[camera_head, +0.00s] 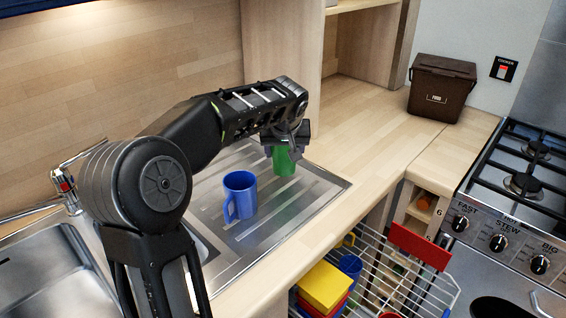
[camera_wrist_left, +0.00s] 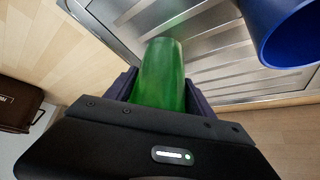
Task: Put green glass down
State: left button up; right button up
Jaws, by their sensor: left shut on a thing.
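The green glass (camera_head: 283,162) is at the back right part of the metal draining board (camera_head: 312,208) beside the sink. My left gripper (camera_head: 287,146) is shut on its upper part from above. In the left wrist view the green glass (camera_wrist_left: 163,75) sits between the two fingers of my left gripper (camera_wrist_left: 160,90), over the ribbed metal. I cannot tell whether its base touches the board. My right gripper is not in view.
A blue mug (camera_head: 240,194) stands on the draining board, left of the glass. The sink (camera_head: 45,272) is at left. A wire rack (camera_head: 400,285) with a yellow container (camera_head: 325,287) is below the counter. A brown bin (camera_head: 441,88) and the cooker (camera_head: 520,185) are at right. The counter between is clear.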

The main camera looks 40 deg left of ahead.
aim_at(284, 162)
pick_arm(q)
jog(key=shift+f, duration=1.85)
jog(key=shift+f, duration=0.2)
jog(key=o, duration=1.6)
jog(key=shift+r, duration=0.1)
jog(key=shift+r, duration=0.15)
jog(key=v, duration=1.2)
jog(key=shift+b, duration=0.35)
